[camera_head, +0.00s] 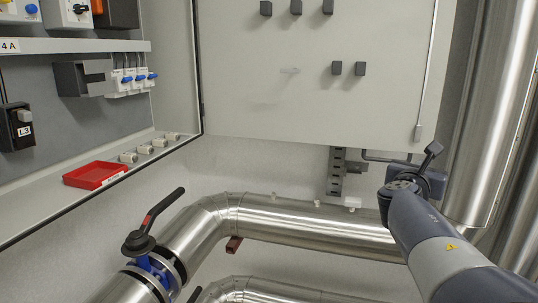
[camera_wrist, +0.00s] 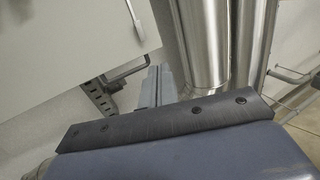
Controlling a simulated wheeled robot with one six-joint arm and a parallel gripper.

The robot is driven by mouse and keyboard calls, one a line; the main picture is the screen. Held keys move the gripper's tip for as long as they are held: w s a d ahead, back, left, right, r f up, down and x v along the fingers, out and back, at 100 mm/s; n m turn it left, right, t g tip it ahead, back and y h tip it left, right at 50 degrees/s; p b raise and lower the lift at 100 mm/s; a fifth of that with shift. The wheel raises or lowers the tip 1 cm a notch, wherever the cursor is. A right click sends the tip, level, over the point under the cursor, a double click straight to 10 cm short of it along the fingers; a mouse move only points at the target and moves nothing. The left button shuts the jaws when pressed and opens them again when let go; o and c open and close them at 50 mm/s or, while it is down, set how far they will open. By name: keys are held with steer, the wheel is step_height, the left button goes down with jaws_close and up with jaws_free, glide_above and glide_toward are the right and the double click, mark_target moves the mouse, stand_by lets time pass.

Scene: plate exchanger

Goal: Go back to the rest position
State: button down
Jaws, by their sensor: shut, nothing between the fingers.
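My arm reaches up from the bottom right in the head view. My gripper (camera_head: 434,148) is at its far end, small and dark, in front of the pipes and near the cabinet door's lower right corner. In the wrist view my gripper (camera_wrist: 159,72) shows as two grey fingers side by side, shut with nothing between them. The dark wrist plate hides the lower part of the fingers. The fingers look clear of the door and the pipes, though the exact gap cannot be told.
An open cabinet door (camera_head: 310,90) hangs above the arm. Upright steel pipes (camera_head: 490,100) stand close at the right. A bent steel pipe (camera_head: 300,222) runs below, with a black-handled valve (camera_head: 140,243) at left. A red tray (camera_head: 94,175) sits on the cabinet's bottom ledge.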

steer(key=v, duration=0.7)
steer(key=shift+s, duration=0.15)
